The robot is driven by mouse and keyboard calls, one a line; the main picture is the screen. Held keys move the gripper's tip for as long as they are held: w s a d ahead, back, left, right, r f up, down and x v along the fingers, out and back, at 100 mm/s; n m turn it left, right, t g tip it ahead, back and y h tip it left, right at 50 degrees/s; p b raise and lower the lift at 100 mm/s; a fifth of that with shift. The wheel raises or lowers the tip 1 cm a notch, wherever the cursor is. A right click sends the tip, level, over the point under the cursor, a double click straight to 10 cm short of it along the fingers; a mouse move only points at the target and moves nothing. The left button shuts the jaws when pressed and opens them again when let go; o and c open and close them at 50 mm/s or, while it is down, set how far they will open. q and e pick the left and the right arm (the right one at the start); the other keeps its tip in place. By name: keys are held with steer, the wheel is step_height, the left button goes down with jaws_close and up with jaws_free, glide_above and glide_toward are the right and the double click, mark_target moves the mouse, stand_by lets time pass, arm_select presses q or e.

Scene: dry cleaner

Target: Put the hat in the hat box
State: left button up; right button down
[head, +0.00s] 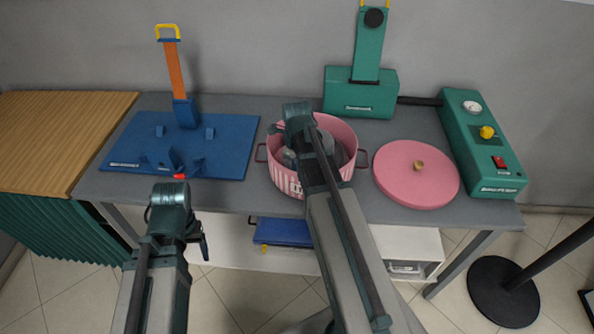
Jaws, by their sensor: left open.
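The pink hat box (345,128) stands open on the grey table, with a handle on each side. A grey shape (338,152), which looks like the hat, shows inside it, mostly hidden by my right arm. The round pink lid (405,185) with a small knob lies flat on the table to the right of the box. My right arm reaches over the box, and my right gripper (289,157) points down into it; its fingers are largely hidden. My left gripper (201,240) is open and empty in front of the table's front edge, left of the box.
A blue board (225,150) with an upright orange-handled lever lies at the table's left. A green press (360,95) stands behind the box, and a green control unit (480,145) is at the right end. A wooden-topped counter (60,120) adjoins the left. A dark stand (502,290) is on the floor.

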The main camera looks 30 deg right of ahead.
steer(key=shift+f, duration=0.5)
steer(key=c, duration=1)
jaws_free()
steer(key=shift+o, duration=0.2)
steer(key=shift+r, duration=0.1)
step_height(320, 180, up, 14)
steer(key=p, duration=1.3)
steer(key=shift+a+f, duration=0.1)
steer(key=shift+f, duration=0.1)
